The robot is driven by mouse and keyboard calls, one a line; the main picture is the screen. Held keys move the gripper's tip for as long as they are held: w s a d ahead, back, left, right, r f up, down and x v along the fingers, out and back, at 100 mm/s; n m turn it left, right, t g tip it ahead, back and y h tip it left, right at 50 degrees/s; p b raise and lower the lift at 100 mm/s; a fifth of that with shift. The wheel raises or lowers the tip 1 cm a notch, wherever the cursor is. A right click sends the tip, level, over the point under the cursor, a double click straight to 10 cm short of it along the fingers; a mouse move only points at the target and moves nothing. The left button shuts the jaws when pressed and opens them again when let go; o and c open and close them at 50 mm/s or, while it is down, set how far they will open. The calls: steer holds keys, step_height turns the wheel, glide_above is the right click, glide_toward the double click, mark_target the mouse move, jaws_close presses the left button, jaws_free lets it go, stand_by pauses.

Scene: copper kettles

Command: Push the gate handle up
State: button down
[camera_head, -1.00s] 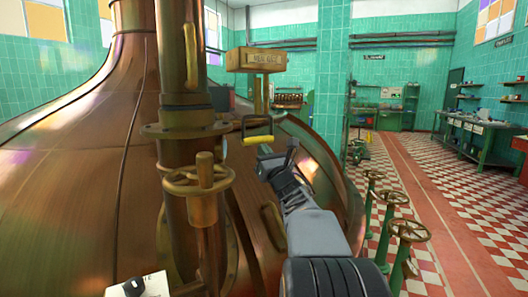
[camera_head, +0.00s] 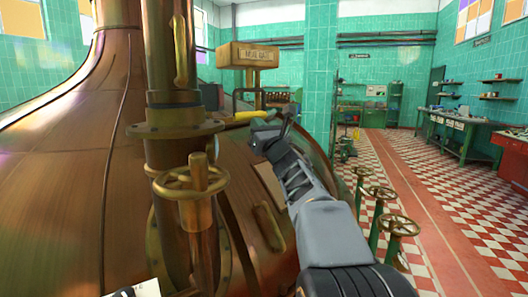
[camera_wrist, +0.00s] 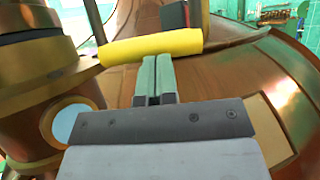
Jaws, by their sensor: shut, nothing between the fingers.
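The gate handle has a yellow grip (camera_head: 248,115), just above my gripper in the head view. In the wrist view the yellow grip (camera_wrist: 150,47) lies across the picture, slightly tilted. My gripper (camera_head: 268,125) is shut and empty. In the wrist view its fingertips (camera_wrist: 157,60) are right under the grip's lower edge; they look very close or touching, and I cannot tell which. A brown box sign (camera_head: 248,55) stands above the handle, its lettering small. The handle's mounting is partly hidden behind my gripper and the pipe.
A large copper kettle (camera_head: 75,180) fills the left. A vertical pipe with a brass handwheel (camera_head: 191,181) stands left of my arm. Several green-stemmed valve wheels (camera_head: 380,193) stand at right. The checkered floor (camera_head: 445,195) beyond is open.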

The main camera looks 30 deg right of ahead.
steer(key=shift+a+r, duration=0.1)
steer(key=w+f+b+v, duration=0.1)
steer(key=f+b+v, duration=0.1)
steer(key=b+v, duration=0.5)
steer(key=v, duration=0.6)
steer(key=shift+w+f, duration=0.2)
steer(key=shift+f, duration=0.15)
